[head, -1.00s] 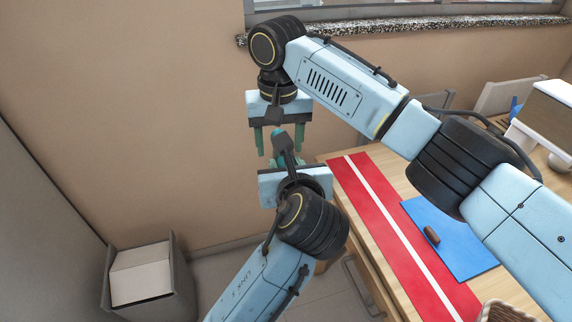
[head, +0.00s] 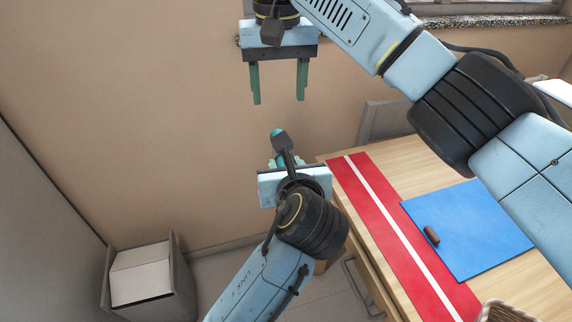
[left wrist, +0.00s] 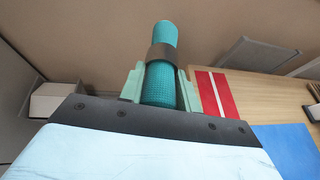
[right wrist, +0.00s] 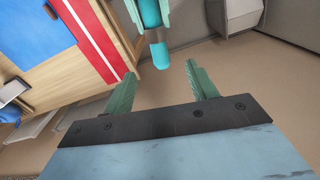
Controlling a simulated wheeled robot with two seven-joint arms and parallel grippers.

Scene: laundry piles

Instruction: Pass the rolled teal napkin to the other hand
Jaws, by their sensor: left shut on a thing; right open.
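The rolled teal napkin, with a dark band around it, shows in the left wrist view (left wrist: 164,82). My left gripper (left wrist: 160,84) is shut on it, and the roll's free end sticks out beyond the fingers. In the head view the left gripper (head: 279,162) hides most of the roll, and only a little teal (head: 277,133) shows. My right gripper (head: 279,98) is above it, open and empty, with its fingers pointing down. In the right wrist view the napkin's end (right wrist: 160,55) lies beyond the gap between the right fingers (right wrist: 160,78), apart from them.
A wooden table (head: 395,158) at the right bears a red runner with a white stripe (head: 375,190), a blue mat (head: 470,235) and a small brown roll (head: 431,235). A grey bin (head: 180,285) stands at the lower left. A chair (head: 385,120) is behind the table.

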